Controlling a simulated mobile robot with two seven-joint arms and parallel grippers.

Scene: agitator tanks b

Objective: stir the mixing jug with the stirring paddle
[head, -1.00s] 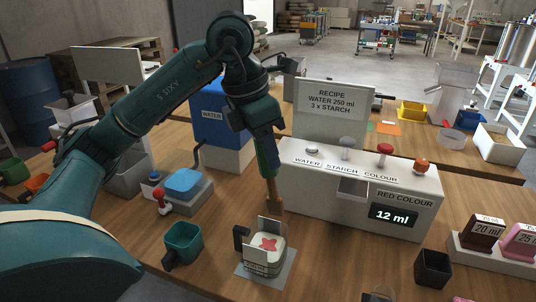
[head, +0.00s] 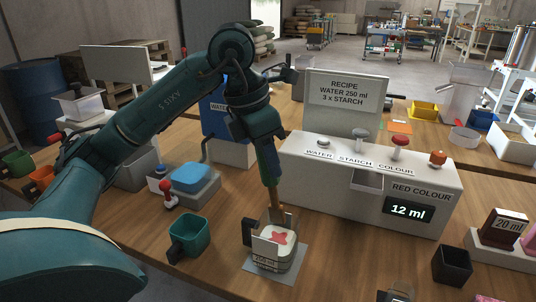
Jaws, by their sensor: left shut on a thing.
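The mixing jug (head: 267,257) stands on a grey square mat (head: 291,272) in the middle front. It is a square, clear-walled jug with a dark handle on its left, and it holds white contents with a red star-shaped patch on top. My left gripper (head: 271,180) is shut on the stirring paddle (head: 274,200), above the jug's far side. The paddle is brown, nearly upright, and points down. Its lower end meets the jug's far rim in the picture; I cannot tell how far inside it is. My right gripper is not in view.
A white dispenser (head: 330,190) with coloured knobs and a "12 ml" display stands behind and right. A green cup (head: 190,235) and a blue-topped scale-like box (head: 191,178) stand left. A black cup (head: 452,265) is at right. Bare table lies between jug and black cup.

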